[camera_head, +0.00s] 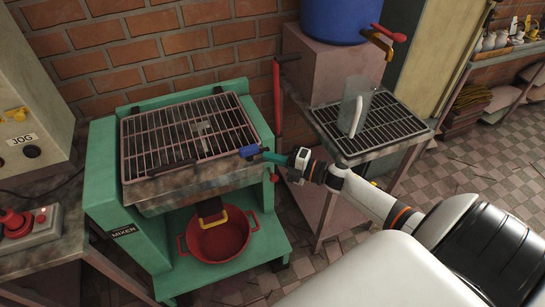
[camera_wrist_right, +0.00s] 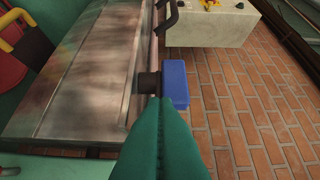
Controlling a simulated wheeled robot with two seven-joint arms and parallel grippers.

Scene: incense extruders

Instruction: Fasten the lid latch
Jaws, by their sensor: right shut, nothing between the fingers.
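The green mixer (camera_head: 160,262) has a barred grid lid (camera_head: 185,135), which lies down over its top. A blue latch piece (camera_head: 249,151) sits at the lid's front right corner. In the right wrist view the blue latch (camera_wrist_right: 176,85) is a block on a short dark stem (camera_wrist_right: 148,83). My right gripper (camera_head: 268,157) comes in from the right, with its green fingers shut and empty. Its fingertips (camera_wrist_right: 164,102) are right at the latch; I cannot tell whether they touch. My left gripper is in neither view.
A red pot (camera_head: 218,240) stands on the mixer's lower shelf. A red lever (camera_head: 277,95) rises behind the right side. A stand with a grate (camera_head: 385,130) holds a clear jug (camera_head: 354,105) below a blue tank (camera_head: 338,20). A control box (camera_head: 20,218) sits at left.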

